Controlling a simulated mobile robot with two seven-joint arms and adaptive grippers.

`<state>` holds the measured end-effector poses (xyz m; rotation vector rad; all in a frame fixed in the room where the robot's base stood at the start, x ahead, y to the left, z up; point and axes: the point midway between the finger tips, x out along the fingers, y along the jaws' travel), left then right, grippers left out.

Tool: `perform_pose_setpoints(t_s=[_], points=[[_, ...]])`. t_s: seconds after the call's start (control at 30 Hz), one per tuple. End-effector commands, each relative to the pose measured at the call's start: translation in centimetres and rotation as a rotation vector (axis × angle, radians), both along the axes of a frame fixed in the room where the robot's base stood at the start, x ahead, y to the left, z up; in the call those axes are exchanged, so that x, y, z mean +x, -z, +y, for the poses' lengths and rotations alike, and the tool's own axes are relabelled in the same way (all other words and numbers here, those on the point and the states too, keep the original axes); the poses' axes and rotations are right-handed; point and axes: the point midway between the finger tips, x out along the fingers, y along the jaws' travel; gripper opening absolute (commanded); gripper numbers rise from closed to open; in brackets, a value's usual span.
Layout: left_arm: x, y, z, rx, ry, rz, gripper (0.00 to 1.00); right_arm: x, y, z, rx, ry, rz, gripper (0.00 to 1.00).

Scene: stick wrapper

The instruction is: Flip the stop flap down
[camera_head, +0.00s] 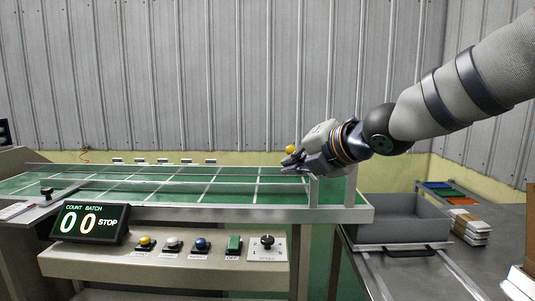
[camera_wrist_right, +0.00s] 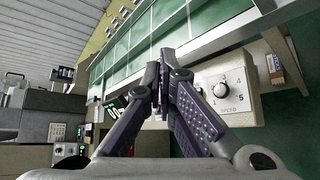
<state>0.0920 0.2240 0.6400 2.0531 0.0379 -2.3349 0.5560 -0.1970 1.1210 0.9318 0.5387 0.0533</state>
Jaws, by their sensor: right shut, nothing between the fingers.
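My right gripper (camera_head: 287,163) reaches in from the right, above the far right end of the green conveyor (camera_head: 225,190). Its fingers are shut with nothing between them; in the wrist view the fingertips (camera_wrist_right: 160,65) meet over the conveyor's side rail. A small yellow knob (camera_head: 290,149) shows just above the fingertips in the head view; I cannot tell whether it belongs to the stop flap or touches the gripper. The flap itself is not clearly visible, and the gripper hides part of the conveyor's end. My left gripper is not in view.
A counter display (camera_head: 90,223) reads 00 STOP. A button panel (camera_head: 165,262) with a knob box (camera_head: 267,248) is in front. A grey bin (camera_head: 400,218) sits at the right, beside stacked packs (camera_head: 470,226). The wrist view shows a speed dial (camera_wrist_right: 220,89).

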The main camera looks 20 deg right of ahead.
Motion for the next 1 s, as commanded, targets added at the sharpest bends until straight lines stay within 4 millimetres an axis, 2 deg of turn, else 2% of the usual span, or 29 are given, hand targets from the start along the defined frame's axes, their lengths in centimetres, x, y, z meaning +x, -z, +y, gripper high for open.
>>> perform_pose_setpoints(t_s=[0.33,0.43,0.87,1.0], points=[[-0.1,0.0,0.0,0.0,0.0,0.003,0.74,0.1,-0.2,0.0,-0.007,-0.002,-0.006,0.0],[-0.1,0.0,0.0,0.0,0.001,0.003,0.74,0.7,0.2,0.2,-0.007,-0.002,-0.004,0.0],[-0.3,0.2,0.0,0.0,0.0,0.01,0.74,8.5,4.1,2.6,-0.005,-0.001,-0.002,0.0],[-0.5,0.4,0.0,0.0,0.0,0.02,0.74,9.1,2.8,0.8,0.002,0.003,-0.004,0.0]])
